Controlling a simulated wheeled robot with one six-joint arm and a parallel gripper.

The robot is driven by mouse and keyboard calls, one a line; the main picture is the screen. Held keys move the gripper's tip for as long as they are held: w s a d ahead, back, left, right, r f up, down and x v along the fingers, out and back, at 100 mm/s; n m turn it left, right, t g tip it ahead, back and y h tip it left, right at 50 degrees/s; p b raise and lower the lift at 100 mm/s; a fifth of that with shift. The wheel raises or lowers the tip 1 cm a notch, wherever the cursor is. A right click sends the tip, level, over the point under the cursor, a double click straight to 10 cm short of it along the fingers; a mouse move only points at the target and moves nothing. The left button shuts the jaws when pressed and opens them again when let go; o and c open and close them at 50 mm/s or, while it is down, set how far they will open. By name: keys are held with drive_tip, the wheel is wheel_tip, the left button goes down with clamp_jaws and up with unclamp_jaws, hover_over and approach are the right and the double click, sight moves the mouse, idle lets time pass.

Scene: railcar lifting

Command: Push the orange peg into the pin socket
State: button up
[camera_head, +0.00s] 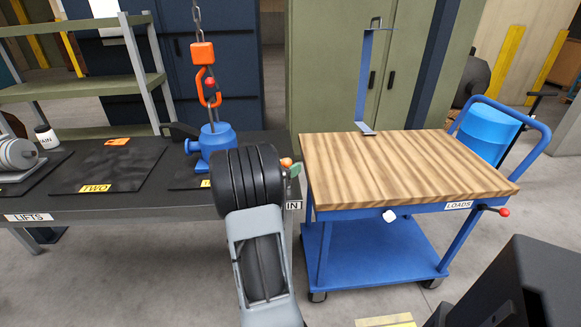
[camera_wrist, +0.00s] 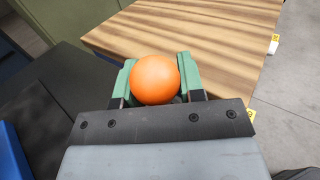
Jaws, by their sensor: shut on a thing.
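The orange peg shows its round orange head in the wrist view (camera_wrist: 155,80); a small part of it also shows in the head view (camera_head: 286,162) beside my dark wrist. My gripper (camera_wrist: 157,82) is shut on the peg, with a green finger on either side of its head. In the head view, part of a green finger (camera_head: 295,171) shows at the bench's right end. The peg's shaft is hidden, so I cannot tell whether it touches anything. I cannot make out the pin socket. A partly covered label ending in "IN" (camera_head: 293,205) is on the bench edge just below my gripper.
A blue cart (camera_head: 372,262) with a wooden top (camera_head: 420,165) stands close to the right of the dark bench (camera_head: 130,203). A blue casting (camera_head: 212,142) stands on the bench beneath a chain with an orange hook (camera_head: 208,88). A blue bracket (camera_head: 362,85) rises at the cart's back.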

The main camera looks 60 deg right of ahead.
drive_tip(key=shift+f+b, duration=0.4)
drive_tip(key=shift+f, duration=0.15)
drive_tip(key=o, duration=1.1)
drive_tip(key=shift+c, duration=0.2)
drive_tip(key=p+v, duration=0.1)
drive_tip(key=v, duration=1.3)
drive_tip(key=shift+r, duration=0.1)
drive_tip(key=shift+d, duration=0.1)
drive_tip(key=shift+p, duration=0.3)
